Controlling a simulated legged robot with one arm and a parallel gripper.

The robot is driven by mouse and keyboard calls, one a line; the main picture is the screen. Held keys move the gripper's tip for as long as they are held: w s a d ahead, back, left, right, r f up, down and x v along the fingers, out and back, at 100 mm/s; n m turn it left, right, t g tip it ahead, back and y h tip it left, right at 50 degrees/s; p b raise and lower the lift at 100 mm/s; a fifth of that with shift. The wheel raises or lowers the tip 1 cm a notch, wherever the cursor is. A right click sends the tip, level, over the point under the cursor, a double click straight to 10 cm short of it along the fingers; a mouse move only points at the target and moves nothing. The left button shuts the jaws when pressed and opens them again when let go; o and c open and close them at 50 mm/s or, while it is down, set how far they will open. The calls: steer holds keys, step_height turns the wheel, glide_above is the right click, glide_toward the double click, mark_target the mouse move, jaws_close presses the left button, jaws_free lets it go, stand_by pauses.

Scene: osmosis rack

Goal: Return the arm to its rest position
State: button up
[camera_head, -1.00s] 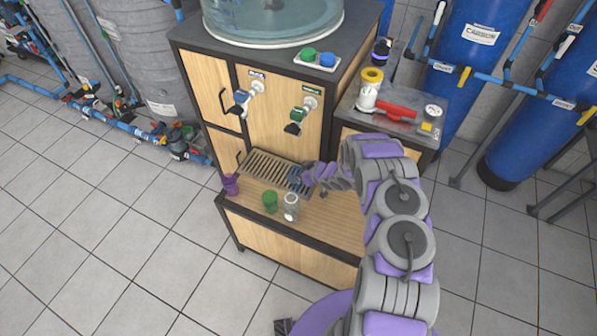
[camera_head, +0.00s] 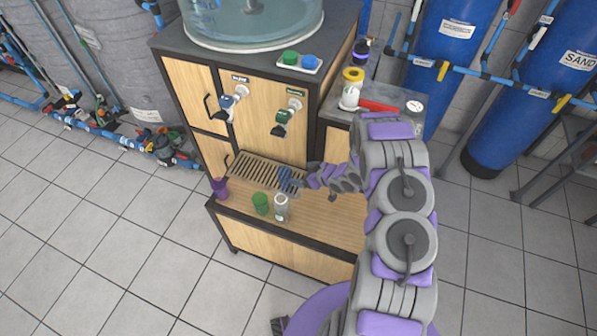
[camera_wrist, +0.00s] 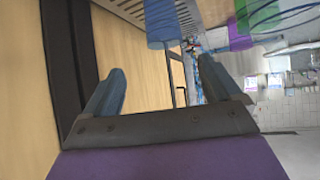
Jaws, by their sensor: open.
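My gripper (camera_wrist: 162,88) is open, with its two blue fingers apart and nothing between the tips in the wrist view. In the head view my gripper (camera_head: 298,183) is small and low, by the right end of the slatted drip tray (camera_head: 258,168). A blue cup-like object (camera_wrist: 160,22) shows just beyond the fingers in the wrist view, apart from them. In the head view it blends with the blue fingertips. My arm reaches forward from the lower right, over the wooden cabinet (camera_head: 280,241).
A purple cup (camera_head: 220,187), a green cup (camera_head: 261,203) and a clear glass (camera_head: 281,208) stand on the ledge. Blue (camera_head: 228,102) and green (camera_head: 283,117) taps sit above. A side counter (camera_head: 400,95) with bottles and a red tool is behind my arm. The floor left is open.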

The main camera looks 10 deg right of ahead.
steer(key=shift+s+a+r, duration=0.1)
steer(key=shift+s+r, duration=0.1)
steer(key=shift+d, duration=0.25)
